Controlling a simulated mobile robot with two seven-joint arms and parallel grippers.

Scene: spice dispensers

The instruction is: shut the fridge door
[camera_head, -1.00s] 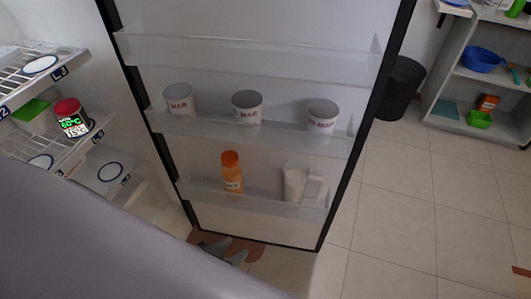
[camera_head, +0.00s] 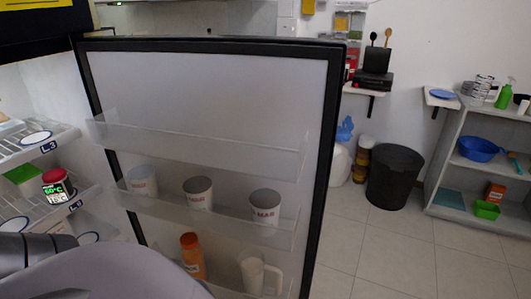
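The fridge door (camera_head: 205,85) stands wide open in the middle of the head view, its inner side facing me. The open fridge interior is at the left, with wire shelves (camera_head: 40,150), a red-lidded jar (camera_head: 56,185) and a green box (camera_head: 22,178). A grey part of my own arm covers the lower left. Neither gripper's fingers can be seen.
A grey shelf unit (camera_head: 447,165) with a blue bowl (camera_head: 478,149) stands at the right. A black bin (camera_head: 394,177) is behind the door's right edge. The tiled floor (camera_head: 385,255) right of the door is clear.

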